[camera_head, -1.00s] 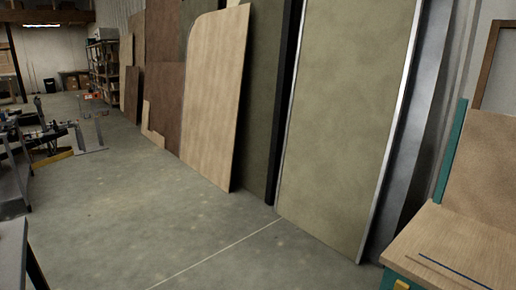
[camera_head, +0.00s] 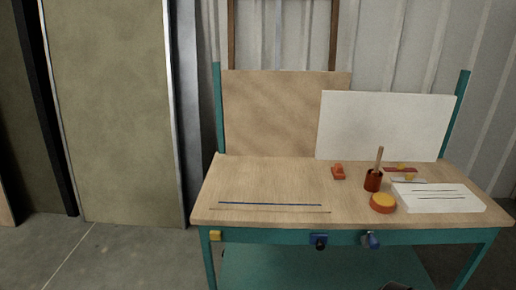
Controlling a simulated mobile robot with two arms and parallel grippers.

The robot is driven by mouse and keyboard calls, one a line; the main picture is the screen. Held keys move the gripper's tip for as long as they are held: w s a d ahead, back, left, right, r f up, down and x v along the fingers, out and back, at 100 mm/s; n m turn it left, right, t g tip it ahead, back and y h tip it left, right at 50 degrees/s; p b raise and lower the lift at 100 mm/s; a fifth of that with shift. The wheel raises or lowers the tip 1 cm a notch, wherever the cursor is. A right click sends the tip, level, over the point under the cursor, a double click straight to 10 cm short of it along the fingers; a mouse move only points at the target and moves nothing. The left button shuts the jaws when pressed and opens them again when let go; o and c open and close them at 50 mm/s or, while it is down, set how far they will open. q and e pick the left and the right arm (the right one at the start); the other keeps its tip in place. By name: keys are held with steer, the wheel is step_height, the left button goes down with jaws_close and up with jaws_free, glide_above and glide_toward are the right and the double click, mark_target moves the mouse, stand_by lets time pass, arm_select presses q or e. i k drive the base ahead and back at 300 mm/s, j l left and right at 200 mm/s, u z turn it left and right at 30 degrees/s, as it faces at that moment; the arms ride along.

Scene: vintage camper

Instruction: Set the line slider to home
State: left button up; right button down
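I cannot tell for sure which thing is the line slider. A thin blue strip (camera_head: 270,204) lies along the front left of the wooden workbench top (camera_head: 265,180), with a thin brown line in front of it. A white slab (camera_head: 440,205) with several dark lines lies at the right of the bench. On the bench's teal front rail are a yellow block (camera_head: 215,235), a dark blue fitting (camera_head: 318,241) and a blue-grey fitting (camera_head: 370,240). Neither gripper shows clearly.
A small orange-red piece (camera_head: 339,173), a dark red cup (camera_head: 373,181) with a wooden handle in it, and a round orange-yellow thing (camera_head: 383,203) stand on the bench. A white board (camera_head: 385,125) and a brown board (camera_head: 270,110) lean behind. Floor at left is clear.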

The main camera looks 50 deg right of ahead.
mark_target(320, 240)
steer(key=z, duration=2)
steer(key=i+j+u, duration=0.1)
steer(key=j+u, duration=0.2)
steer(key=j, duration=0.15)
